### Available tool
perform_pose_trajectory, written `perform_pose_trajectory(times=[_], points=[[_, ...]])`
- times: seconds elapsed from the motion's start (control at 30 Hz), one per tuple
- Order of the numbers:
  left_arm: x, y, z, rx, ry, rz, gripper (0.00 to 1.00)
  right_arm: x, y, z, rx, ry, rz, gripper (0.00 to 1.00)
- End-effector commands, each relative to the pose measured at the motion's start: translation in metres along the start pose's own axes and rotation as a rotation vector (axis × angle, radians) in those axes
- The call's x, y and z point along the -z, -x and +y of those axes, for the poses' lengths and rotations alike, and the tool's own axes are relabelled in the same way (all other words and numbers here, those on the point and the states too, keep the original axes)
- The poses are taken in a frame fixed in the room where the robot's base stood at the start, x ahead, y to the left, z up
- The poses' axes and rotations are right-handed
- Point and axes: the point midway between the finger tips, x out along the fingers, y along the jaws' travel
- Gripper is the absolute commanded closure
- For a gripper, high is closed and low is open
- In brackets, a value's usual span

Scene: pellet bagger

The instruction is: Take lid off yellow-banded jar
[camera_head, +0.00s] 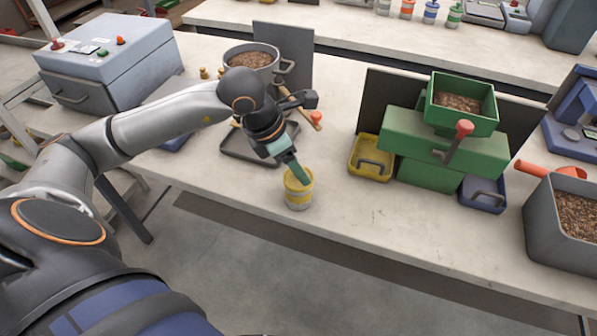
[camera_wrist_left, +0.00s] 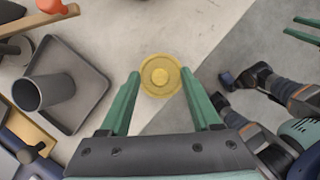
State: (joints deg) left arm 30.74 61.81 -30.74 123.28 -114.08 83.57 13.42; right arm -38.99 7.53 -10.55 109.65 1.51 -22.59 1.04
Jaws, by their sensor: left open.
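The yellow-banded jar (camera_head: 299,199) stands upright on the bench near its front edge. My left gripper (camera_head: 293,172) points down over the jar. In the left wrist view its green fingers (camera_wrist_left: 160,82) are spread, with one on each side of the lid and clear gaps between. Nothing is held. In the head view the finger hides part of the lid. Two green bars at the right edge of the wrist view look like fingers of my right gripper (camera_wrist_left: 304,30), mostly cut off.
A dark tray (camera_head: 240,155) lies behind and left of the jar. A yellow bin (camera_head: 357,166) and the green bagger (camera_head: 430,145) stand to the right. A pot of pellets (camera_head: 262,75) is further back. The bench front around the jar is clear.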

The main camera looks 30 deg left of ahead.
Motion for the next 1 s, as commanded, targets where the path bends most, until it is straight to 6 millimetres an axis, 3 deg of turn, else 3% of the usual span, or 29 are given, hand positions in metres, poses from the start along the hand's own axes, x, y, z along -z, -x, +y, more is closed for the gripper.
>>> perform_pose_trajectory(times=[0.23, 0.8, 1.0], points=[[0.0002, -0.0021, 0.0002, -0.001, 0.000, 0.000, 0.36, 0.0001, -0.0001, 0.0000, 0.000, 0.000, 0.000, 0.50], [0.0001, -0.0016, 0.0001, -0.001, 0.000, 0.000, 1.00, 0.0005, -0.0002, 0.0000, 0.000, 0.000, 0.001, 0.50], [0.0000, -0.0015, 0.0002, -0.001, 0.000, 0.000, 1.00, 0.0007, -0.0002, 0.0001, 0.000, 0.000, 0.001, 0.50]])
